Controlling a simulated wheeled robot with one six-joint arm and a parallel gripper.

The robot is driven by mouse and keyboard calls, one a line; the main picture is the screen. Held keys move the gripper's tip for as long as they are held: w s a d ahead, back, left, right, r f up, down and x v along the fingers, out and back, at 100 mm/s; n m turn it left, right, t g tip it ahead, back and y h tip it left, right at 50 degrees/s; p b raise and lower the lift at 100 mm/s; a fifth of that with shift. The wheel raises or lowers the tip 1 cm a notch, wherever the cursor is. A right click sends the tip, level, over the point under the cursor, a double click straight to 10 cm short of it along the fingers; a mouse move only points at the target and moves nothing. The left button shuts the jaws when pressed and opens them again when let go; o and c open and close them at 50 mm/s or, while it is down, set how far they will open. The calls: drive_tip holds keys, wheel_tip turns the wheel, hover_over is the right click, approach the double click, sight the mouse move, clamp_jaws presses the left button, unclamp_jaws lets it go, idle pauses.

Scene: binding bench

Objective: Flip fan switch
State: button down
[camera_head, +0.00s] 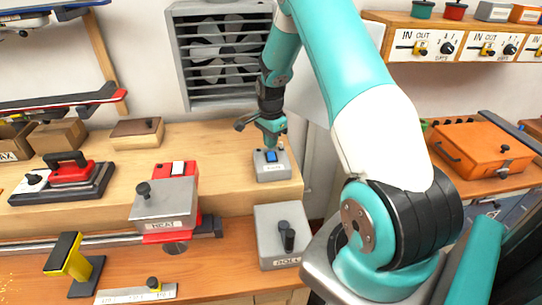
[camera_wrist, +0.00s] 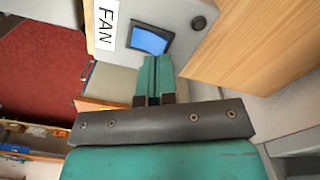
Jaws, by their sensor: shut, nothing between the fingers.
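The fan switch box (camera_head: 272,172) is a small grey box on the right end of the wooden shelf, with a blue rocker (camera_head: 270,157) on top. In the wrist view the grey plate of the box (camera_wrist: 182,18) carries a FAN label (camera_wrist: 107,24) and the blue rocker (camera_wrist: 150,39). My gripper (camera_head: 270,145) is shut and empty, its fingers pointing down just above the rocker. In the wrist view its closed teal fingertips (camera_wrist: 154,62) sit right by the rocker's edge; I cannot tell whether they touch it. The wall fan (camera_head: 222,52) is behind, in a grey louvred housing.
A grey and red HEAT unit (camera_head: 165,205) stands left of the switch box, and a grey ROLL box (camera_head: 283,235) stands below it. An orange case (camera_head: 480,145) is at the right.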

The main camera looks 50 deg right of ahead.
sight(271, 152)
drive_tip(key=shift+f+b, duration=1)
drive_tip(key=shift+f, duration=0.4)
idle(0.6)
drive_tip(key=shift+r+p, duration=2.55)
drive_tip(key=shift+r, duration=1)
